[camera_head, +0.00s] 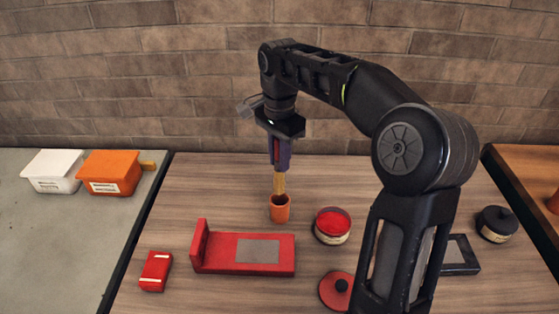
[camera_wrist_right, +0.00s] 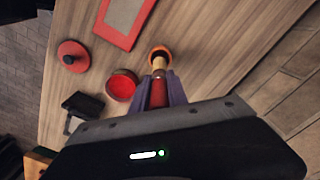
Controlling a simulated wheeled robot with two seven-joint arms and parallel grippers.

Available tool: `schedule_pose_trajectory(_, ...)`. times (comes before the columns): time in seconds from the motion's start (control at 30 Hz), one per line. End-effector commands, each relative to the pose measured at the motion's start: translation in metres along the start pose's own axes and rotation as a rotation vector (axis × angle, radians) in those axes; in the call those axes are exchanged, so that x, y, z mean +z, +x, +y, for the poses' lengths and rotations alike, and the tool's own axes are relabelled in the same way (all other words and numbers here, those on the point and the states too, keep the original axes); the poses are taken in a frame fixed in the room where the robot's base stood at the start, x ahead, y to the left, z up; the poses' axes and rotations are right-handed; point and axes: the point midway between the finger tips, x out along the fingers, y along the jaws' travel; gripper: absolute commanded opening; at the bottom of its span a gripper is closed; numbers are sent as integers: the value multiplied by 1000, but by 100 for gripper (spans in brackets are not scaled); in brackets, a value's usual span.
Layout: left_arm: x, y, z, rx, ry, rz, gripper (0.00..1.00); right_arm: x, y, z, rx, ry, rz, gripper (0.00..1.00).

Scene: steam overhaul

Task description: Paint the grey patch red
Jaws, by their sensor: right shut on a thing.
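The grey patch (camera_head: 257,251) is a flat rectangle on the red L-shaped part (camera_head: 214,254); it also shows in the wrist view (camera_wrist_right: 123,14). An open pot of red paint (camera_head: 332,225) stands to its right, and also shows in the wrist view (camera_wrist_right: 121,85). My right gripper (camera_head: 281,163) is shut on a brush (camera_head: 279,184) with a red upper part and a tan lower part. The brush points down at the mouth of an orange cup (camera_head: 280,209); its lower end is hidden there. My left gripper is not in view.
A red lid (camera_head: 335,291) lies in front of the paint pot. A small red box (camera_head: 155,271) lies at left, and a black part (camera_head: 462,256) and black pot (camera_head: 496,223) at right. White (camera_head: 53,171) and orange (camera_head: 110,174) tubs stand on the grey side surface.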

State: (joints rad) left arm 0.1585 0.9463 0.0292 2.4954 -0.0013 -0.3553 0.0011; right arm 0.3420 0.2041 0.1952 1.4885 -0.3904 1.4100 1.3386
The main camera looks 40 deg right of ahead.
Motion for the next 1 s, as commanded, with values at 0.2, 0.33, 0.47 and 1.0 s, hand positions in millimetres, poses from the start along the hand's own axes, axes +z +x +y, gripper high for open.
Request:
schedule_pose_trajectory(0.2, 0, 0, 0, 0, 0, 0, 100, 0, 0, 0, 0, 0, 0, 0)
schedule_pose_trajectory(0.33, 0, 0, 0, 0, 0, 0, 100, 0, 0, 0, 0, 0, 1, 0)
schedule_pose_trajectory(0.47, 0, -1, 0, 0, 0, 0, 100, 0, -2, 0, 5, -1, 20, 0)
schedule_pose_trajectory(1.0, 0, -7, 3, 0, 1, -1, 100, -2, -17, 2, 13, 4, 55, 0)
